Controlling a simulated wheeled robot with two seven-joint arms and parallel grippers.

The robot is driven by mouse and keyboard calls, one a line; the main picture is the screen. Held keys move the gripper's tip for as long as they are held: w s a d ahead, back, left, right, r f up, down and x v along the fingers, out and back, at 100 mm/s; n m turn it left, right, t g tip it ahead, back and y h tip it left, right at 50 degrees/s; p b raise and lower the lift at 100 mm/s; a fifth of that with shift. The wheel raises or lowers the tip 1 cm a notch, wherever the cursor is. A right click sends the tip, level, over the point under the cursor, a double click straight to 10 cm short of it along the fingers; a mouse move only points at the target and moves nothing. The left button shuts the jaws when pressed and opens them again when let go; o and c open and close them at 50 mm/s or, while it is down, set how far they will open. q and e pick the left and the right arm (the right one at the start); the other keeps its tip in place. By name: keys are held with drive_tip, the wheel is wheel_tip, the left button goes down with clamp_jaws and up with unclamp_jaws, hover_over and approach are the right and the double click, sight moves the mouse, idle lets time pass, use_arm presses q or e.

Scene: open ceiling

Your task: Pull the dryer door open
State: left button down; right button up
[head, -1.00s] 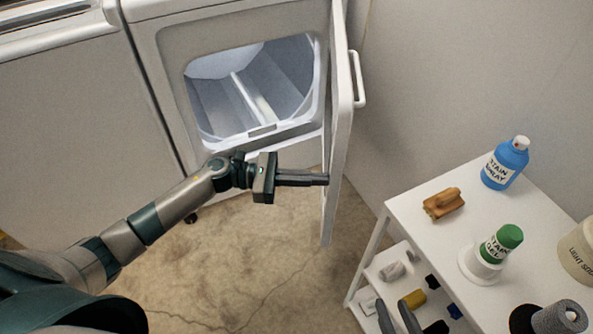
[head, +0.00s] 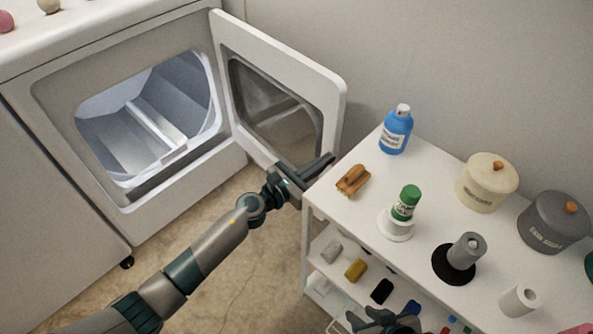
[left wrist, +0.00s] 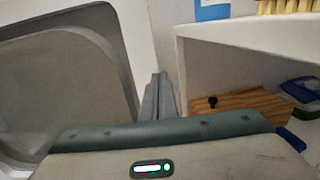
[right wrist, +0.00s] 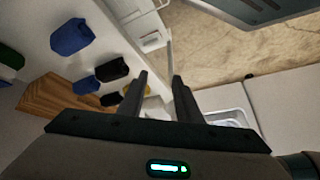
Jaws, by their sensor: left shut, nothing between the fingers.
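The dryer door (head: 335,88) stands wide open, swung out to the right on its hinge side, its inner face and dark window showing. The dryer (head: 60,110) has its lit drum opening uncovered. My left gripper (head: 328,163) is shut and empty at the lower free corner of the door, between it and the shelf corner; whether it touches the door is unclear. In the left wrist view the shut fingers (left wrist: 158,95) lie beside the door panel (left wrist: 60,80). My right gripper (right wrist: 160,90) is open and empty; it also shows at the bottom of the head view (head: 385,322).
A white shelf unit (head: 330,208) stands right of the door, very close to my left gripper. Floor is clear before the dryer.

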sight(338, 152)
use_arm(q)
drive_tip(key=x, duration=0.5)
drive_tip(key=shift+d+f+b, duration=0.1)
drive_tip(key=shift+b, duration=0.3)
drive_tip(key=shift+x, duration=0.75)
use_arm(e)
drive_tip(key=shift+w+a+r+t+y, duration=0.1)
drive_tip(key=shift+w+a+t+y, duration=0.1)
drive_tip(key=shift+a, duration=0.25)
drive_tip(key=shift+w+a+r+t+y, duration=0.1)
drive_tip(key=shift+w+a+t, duration=0.1)
drive_tip(key=shift+a, duration=0.2)
